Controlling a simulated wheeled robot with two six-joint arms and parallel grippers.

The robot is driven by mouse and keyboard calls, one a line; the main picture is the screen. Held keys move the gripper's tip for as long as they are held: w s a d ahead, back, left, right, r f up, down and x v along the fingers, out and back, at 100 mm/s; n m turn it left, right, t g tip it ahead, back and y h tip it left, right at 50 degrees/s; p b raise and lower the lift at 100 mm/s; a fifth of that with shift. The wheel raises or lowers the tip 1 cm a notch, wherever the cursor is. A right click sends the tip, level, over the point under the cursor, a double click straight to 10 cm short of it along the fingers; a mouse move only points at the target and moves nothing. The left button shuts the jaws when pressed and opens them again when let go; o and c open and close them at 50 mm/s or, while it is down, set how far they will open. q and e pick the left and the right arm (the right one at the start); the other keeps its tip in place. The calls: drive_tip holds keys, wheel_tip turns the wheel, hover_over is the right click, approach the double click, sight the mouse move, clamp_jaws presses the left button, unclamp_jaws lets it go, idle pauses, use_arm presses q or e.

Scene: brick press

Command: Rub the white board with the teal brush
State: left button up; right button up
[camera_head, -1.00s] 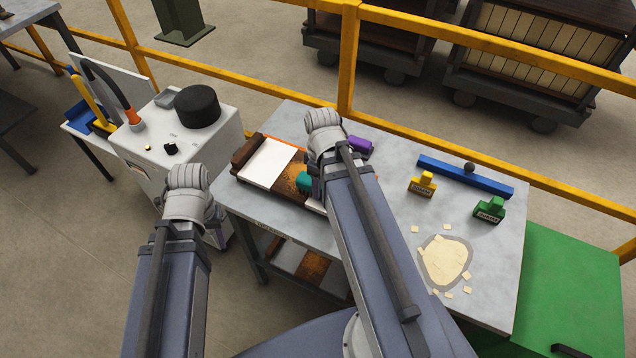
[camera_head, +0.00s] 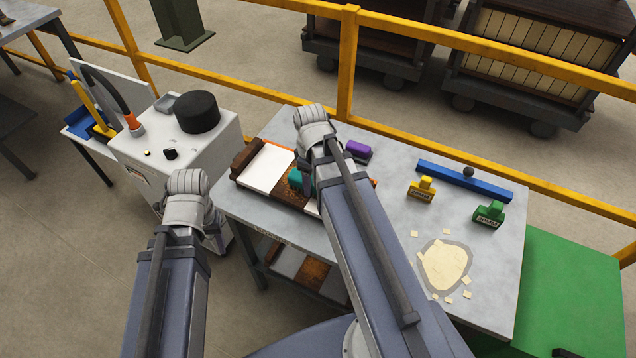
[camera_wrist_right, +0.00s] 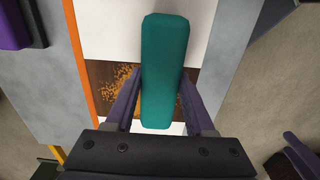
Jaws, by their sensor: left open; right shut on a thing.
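The teal brush (camera_wrist_right: 163,75) is held in my right gripper (camera_wrist_right: 160,100), which is shut on it; the brush also shows in the head view (camera_head: 295,179). The brush lies over brown, crumb-strewn wood beside the white board (camera_head: 266,168) in the head view. In the right wrist view its far end overlaps a white surface (camera_wrist_right: 110,30). I cannot tell whether the brush touches the surface below. My left gripper (camera_head: 219,238) is open and empty, hanging left of the table, by the white machine.
A purple brush (camera_head: 358,150) lies behind my right arm. A yellow stamp (camera_head: 421,188), a green stamp (camera_head: 489,214), a blue bar (camera_head: 465,180) and a cream powder heap (camera_head: 445,266) occupy the table's right. A white machine (camera_head: 150,170) with a black knob stands left.

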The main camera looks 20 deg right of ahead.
sight(299, 174)
drive_tip(key=shift+w+a, duration=0.1)
drive_tip(key=shift+w, duration=0.05)
drive_tip(key=shift+w+a, duration=1)
drive_tip(key=shift+w, duration=0.3)
drive_tip(key=shift+w+a, duration=0.1)
drive_tip(key=shift+w, duration=0.05)
drive_tip(key=shift+w+a, duration=1)
drive_tip(key=shift+w, duration=0.15)
drive_tip(key=shift+w, duration=0.1)
drive_tip(key=shift+w+a, duration=0.5)
drive_tip(key=shift+w, duration=0.2)
drive_tip(key=shift+w+a, duration=0.5)
drive_tip(key=shift+w, duration=0.15)
